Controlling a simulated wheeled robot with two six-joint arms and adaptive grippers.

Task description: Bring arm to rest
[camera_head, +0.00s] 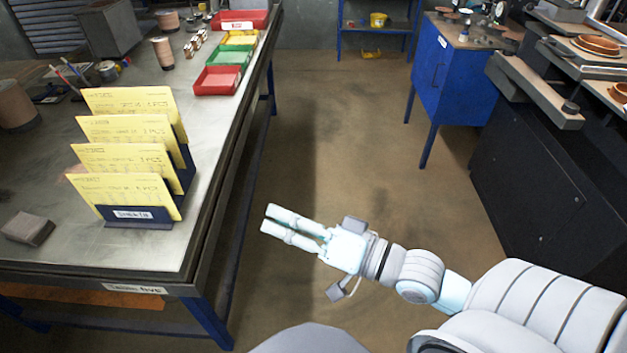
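My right arm comes in from the lower right. Its gripper (267,219) hangs over the open floor, just right of the table's edge, and points left. Its two fingers lie side by side with a narrow gap between them, and nothing is held. My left arm and gripper are not in view.
A metal table (152,246) fills the left side. It bears a rack of yellow cards (125,188), a dark block (28,229), and red (217,80) and green bins (230,56). A blue cabinet (452,78) and dark machine (530,165) stand right. The floor (345,130) between is clear.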

